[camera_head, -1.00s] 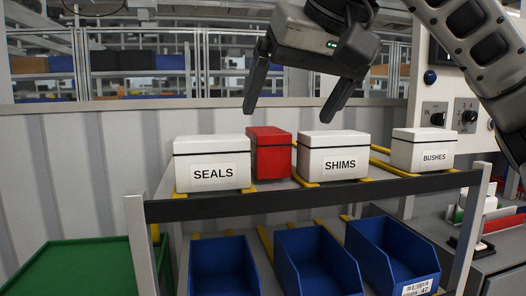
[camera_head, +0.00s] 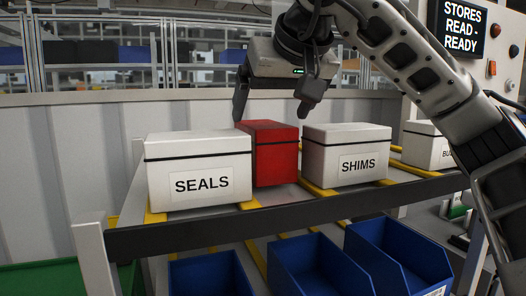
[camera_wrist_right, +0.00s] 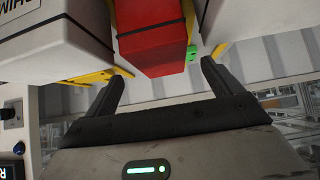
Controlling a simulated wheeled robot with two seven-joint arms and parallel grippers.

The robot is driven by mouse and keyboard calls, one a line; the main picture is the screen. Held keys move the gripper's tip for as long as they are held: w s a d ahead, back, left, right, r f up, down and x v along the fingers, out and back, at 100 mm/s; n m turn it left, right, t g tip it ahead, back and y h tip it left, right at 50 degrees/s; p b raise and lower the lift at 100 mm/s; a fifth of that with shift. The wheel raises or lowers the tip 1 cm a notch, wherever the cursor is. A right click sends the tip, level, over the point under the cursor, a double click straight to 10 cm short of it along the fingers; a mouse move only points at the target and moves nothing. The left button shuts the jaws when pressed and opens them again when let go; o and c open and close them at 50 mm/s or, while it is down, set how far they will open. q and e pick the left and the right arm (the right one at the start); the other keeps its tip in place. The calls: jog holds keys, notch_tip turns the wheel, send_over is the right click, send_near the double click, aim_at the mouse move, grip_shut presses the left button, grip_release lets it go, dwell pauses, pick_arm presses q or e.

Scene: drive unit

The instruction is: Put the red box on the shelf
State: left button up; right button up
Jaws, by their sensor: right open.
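The red box (camera_head: 274,153) stands on the upper shelf (camera_head: 290,213) between the white SEALS box (camera_head: 200,170) and the white SHIMS box (camera_head: 347,154), set a little behind their fronts. It has a dark band below its lid. My right gripper (camera_head: 273,119) is open and empty, pointing down just above and behind the red box. In the right wrist view the red box (camera_wrist_right: 152,35) lies beyond the open fingers (camera_wrist_right: 160,78), with nothing between them. My left gripper is not in view.
A white BUSHES box (camera_head: 428,147) stands to the right, partly hidden by my right arm. Blue bins (camera_head: 320,270) sit on the lower level. Yellow rails (camera_head: 318,189) run along the shelf. A wall panel with a screen (camera_head: 464,30) is at right.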

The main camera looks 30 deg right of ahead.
aim_at(264, 124)
jog(key=shift+r+p+x, duration=0.2)
jog(key=shift+p+x, duration=0.1)
jog(key=shift+x, duration=2.8)
jog(key=shift+w, duration=0.2)
jog(key=c, duration=1.2)
jog(key=shift+r, duration=0.15)
jog(key=shift+c, duration=1.2)
